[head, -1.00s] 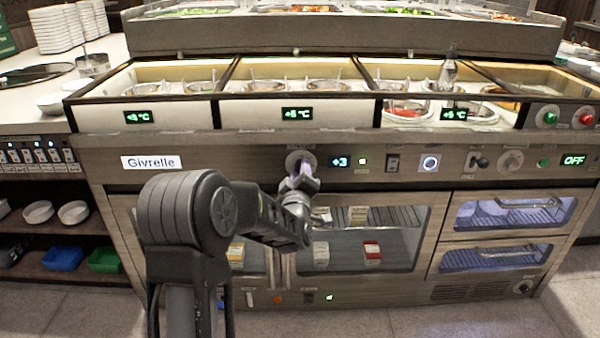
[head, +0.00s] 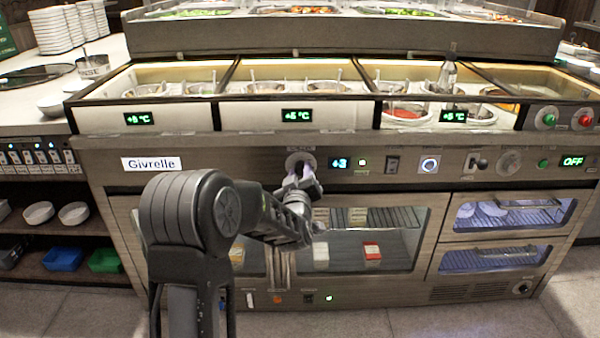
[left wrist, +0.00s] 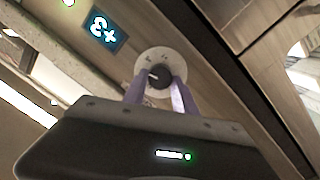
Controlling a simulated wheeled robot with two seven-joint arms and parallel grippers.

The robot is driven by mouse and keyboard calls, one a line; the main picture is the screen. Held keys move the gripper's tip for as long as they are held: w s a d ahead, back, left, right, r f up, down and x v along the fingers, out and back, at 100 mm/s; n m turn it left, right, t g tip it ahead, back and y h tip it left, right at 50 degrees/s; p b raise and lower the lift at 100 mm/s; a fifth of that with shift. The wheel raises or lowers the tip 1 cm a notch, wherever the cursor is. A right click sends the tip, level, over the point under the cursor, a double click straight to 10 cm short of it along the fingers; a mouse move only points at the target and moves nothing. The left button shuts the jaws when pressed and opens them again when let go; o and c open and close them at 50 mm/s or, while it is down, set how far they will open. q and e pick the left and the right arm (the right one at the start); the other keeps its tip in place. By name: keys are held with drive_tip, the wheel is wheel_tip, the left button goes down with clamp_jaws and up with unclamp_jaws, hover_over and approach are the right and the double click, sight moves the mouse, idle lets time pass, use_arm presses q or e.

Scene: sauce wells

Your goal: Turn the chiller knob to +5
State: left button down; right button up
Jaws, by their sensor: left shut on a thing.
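The chiller knob (left wrist: 157,77) is a dark round knob on a pale round dial plate, seen in the left wrist view. In the head view its dial plate (head: 300,159) sits on the steel front panel, right of the Givrelle label. My left gripper (left wrist: 160,88) has its two fingers on either side of the knob and is shut on it. It also shows in the head view (head: 300,172), partly covering the knob. The small display (head: 339,162) right of the knob reads +3, and it appears upside down in the left wrist view (left wrist: 103,30). My right gripper is not in view.
Along the same panel are a switch (head: 392,164), a lit round button (head: 429,163), a lever (head: 478,161) and another knob (head: 509,162). The glass-fronted cabinet (head: 400,262) is below. Sauce wells with temperature displays (head: 297,115) run above.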

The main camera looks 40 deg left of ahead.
use_arm(q)
drive_tip(key=m+p, duration=0.1)
drive_tip(key=m, duration=0.2)
drive_tip(key=shift+r, duration=0.1)
drive_tip(key=shift+d+m+g+p, duration=0.1)
drive_tip(key=shift+m+g+p, duration=0.2)
drive_tip(key=shift+m+p, duration=0.65)
drive_tip(key=shift+m, duration=0.35)
drive_tip(key=c, duration=1)
unclamp_jaws()
drive_tip(key=v, duration=0.7)
drive_tip(key=shift+s+d+p, duration=0.2)
drive_tip(key=shift+s+p, duration=0.1)
drive_tip(key=shift+p, duration=0.05)
drive_tip(key=shift+f, duration=0.2)
